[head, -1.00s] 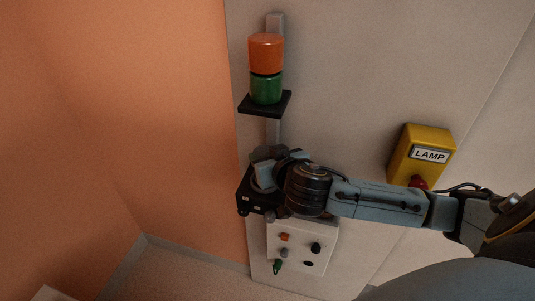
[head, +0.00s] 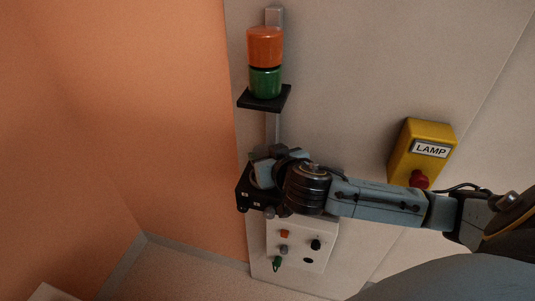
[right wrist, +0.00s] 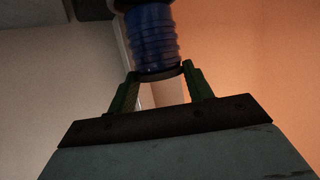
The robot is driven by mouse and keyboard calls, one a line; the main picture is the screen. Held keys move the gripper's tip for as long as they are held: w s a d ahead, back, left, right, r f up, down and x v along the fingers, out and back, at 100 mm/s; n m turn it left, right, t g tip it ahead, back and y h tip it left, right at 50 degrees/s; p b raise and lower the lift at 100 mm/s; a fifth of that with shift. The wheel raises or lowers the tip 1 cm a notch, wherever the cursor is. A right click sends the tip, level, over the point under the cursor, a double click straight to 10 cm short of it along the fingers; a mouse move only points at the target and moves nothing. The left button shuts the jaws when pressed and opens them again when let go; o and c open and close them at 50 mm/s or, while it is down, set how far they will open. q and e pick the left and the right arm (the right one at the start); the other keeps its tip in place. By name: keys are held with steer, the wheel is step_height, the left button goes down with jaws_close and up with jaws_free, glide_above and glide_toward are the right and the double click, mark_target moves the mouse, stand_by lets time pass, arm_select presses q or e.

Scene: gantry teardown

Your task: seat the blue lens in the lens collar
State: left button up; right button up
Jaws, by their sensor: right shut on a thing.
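In the right wrist view, the blue lens (right wrist: 153,38), a ribbed blue cylinder with a dark lower rim, stands between the green fingers of my right gripper (right wrist: 160,72). The gripper is shut on its lower end. A dark part (right wrist: 124,5) shows at the top edge, by the lens's upper end; I cannot tell whether it is the lens collar or whether they touch. In the head view my right gripper (head: 246,195) is at the wall post below the black shelf; its fingers and the lens are hidden there. My left gripper is not in view.
A black shelf (head: 265,98) on the grey post (head: 274,17) carries an orange cylinder (head: 265,47) over a green one (head: 265,82). A white control panel (head: 300,262) is below my gripper. A yellow LAMP box (head: 424,135) with a red button is at right.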

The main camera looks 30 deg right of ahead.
steer(key=shift+f, duration=0.1)
steer(key=shift+f+b, duration=0.55)
steer(key=shift+f, duration=0.15)
steer(key=shift+f, duration=0.35)
stand_by(0.4)
steer(key=o, duration=1.1)
steer(key=shift+p+v, duration=2.8)
steer(key=shift+v, duration=3.9)
